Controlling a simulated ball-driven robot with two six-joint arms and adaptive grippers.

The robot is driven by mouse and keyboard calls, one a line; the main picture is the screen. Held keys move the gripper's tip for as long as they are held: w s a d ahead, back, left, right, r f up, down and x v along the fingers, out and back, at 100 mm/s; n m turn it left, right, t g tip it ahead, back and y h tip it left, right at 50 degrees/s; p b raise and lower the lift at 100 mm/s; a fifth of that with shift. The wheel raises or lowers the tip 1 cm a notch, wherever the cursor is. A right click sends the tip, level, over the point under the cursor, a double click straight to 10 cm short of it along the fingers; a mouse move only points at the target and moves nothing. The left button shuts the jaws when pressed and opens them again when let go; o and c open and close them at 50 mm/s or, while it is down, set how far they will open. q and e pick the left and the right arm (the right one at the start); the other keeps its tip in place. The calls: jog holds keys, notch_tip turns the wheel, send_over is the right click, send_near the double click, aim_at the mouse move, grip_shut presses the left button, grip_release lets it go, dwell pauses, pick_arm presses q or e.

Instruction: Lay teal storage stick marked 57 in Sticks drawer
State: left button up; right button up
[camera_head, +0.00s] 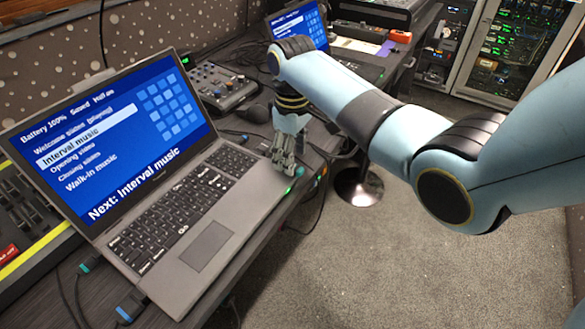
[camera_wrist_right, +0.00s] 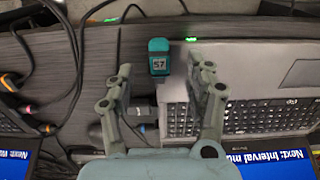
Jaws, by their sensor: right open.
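The teal storage stick marked 57 (camera_wrist_right: 158,46) shows in the right wrist view, beside the edge of a grey laptop. I cannot make out a Sticks drawer. My left gripper is out of view.
The open grey laptop (camera_head: 205,245) shows a blue cue list on its screen. A small mixer (camera_head: 215,86) and a second laptop (camera_head: 300,24) stand farther back. Cables run over the desk near the gripper. A round-based stand (camera_head: 358,188) is on the open carpet.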

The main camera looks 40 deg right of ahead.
notch_tip(320, 180, down, 3)
jog(key=shift+r, duration=0.1)
jog(key=c, duration=1)
jog(key=shift+r, duration=0.15)
